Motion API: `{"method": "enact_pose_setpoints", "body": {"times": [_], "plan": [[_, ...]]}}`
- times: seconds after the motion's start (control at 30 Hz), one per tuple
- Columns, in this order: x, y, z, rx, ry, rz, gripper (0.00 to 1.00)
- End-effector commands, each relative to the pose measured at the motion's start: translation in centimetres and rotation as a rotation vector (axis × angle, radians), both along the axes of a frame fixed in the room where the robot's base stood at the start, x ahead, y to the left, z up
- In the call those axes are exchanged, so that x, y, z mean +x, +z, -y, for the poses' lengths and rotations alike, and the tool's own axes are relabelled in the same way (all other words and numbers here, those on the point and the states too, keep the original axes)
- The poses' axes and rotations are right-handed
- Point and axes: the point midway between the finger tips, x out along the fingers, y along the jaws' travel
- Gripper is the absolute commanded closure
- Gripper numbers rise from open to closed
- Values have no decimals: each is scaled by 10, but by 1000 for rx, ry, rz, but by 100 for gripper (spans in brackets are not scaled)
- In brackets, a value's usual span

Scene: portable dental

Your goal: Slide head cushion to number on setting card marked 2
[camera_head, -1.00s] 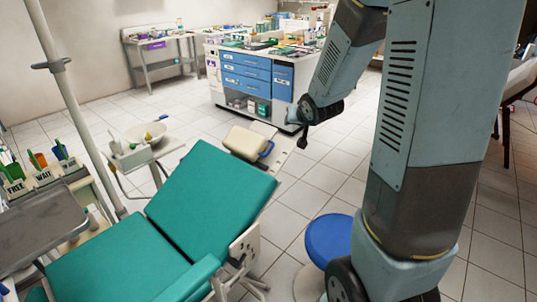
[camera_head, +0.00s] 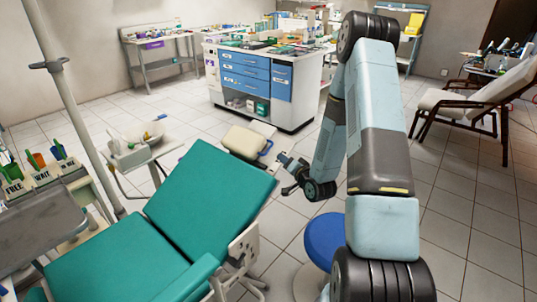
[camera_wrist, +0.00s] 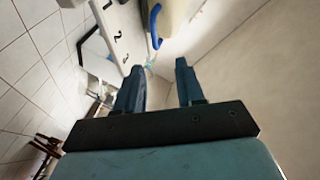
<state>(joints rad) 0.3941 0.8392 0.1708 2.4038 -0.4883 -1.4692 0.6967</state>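The head cushion (camera_head: 244,142) is a cream pad with a blue handle (camera_head: 265,148) on its right side, at the top of the green dental chair's backrest (camera_head: 212,195). In the wrist view the cushion (camera_wrist: 174,14) and the blue handle (camera_wrist: 155,27) are at the top, ahead of my fingers. A white setting card (camera_wrist: 124,25) with dark numerals lies left of the handle; the numerals are tilted and hard to read. My gripper (camera_head: 287,180) is right of the backrest, below and right of the handle. In the wrist view my gripper (camera_wrist: 157,68) is open and empty, apart from the handle.
A blue round stool (camera_head: 325,238) stands below my arm. A white cabinet with blue drawers (camera_head: 262,80) is behind. A basin unit (camera_head: 135,150) stands left of the chair. A reclining chair (camera_head: 480,95) is at right.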

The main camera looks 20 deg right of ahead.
Motion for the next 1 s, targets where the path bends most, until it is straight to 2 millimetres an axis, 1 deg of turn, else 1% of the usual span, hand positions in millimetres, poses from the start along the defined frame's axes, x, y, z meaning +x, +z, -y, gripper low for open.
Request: {"method": "enact_pose_setpoints", "body": {"times": [0.03, 0.2, 0.33, 0.47, 0.57, 0.67, 1.0], "plan": [[-4, -10, 0, 39, -7, 12, 62], [-13, -26, 2, 138, -26, 60, 62], [-17, -30, 2, 175, -34, 81, 62], [-12, -31, 1, 184, -34, 88, 62], [-2, -31, -1, 183, -34, 89, 62], [14, -30, -5, 183, -33, 88, 62], [72, -31, -18, 182, -32, 88, 62]]}}
